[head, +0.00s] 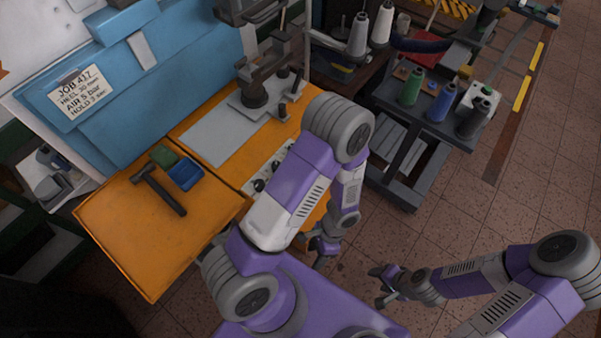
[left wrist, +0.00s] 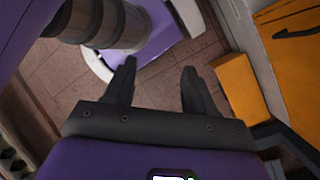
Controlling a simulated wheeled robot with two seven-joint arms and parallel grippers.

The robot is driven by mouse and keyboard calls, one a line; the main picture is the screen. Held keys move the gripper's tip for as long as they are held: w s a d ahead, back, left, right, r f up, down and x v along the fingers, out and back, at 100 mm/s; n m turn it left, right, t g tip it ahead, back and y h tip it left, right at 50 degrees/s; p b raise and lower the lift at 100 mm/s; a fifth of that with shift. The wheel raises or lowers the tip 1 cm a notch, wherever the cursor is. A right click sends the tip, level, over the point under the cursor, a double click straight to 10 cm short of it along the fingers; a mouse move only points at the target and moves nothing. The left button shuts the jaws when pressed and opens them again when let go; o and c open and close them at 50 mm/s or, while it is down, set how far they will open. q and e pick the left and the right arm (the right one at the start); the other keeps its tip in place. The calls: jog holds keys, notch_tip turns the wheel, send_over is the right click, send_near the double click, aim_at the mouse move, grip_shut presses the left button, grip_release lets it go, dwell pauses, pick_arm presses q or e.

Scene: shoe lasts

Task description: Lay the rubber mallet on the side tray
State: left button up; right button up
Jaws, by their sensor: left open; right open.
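The dark mallet (head: 166,194) lies on the left orange panel, its head toward the back left and its handle pointing to the front right. This panel (head: 130,235), beside the orange bench, looks like the side tray, though I cannot be sure. My left gripper (head: 323,246) hangs low in front of the bench, well to the right of the mallet. In the left wrist view its fingers (left wrist: 160,82) are apart with nothing between them. My right gripper (head: 378,286) is open and empty over the floor, farther right. Both grippers are away from the mallet.
A blue bin (head: 185,175) and a green block (head: 163,156) sit right behind the mallet. A grey plate (head: 215,135) and a press (head: 262,90) stand on the bench. A cart (head: 420,125) with thread spools is at the right. The panel's front is bare.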

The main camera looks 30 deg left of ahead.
pick_arm(q)
jog(key=w+a+r+m+t+y+b, duration=0.1)
jog(key=w+a+r+m+t+y, duration=0.2)
jog(key=w+r+m+y, duration=0.3)
jog(key=w+a+r+m+t+y+b, duration=0.1)
jog(key=w+a+r+m+t+y, duration=0.25)
jog(key=w+r+y, duration=0.35)
jog(key=shift+g, duration=0.25)
jog(key=x, duration=0.2)
jog(key=s+b+x, duration=0.1)
jog(key=x, duration=0.2)
jog(key=shift+a, duration=0.2)
grip_shut()
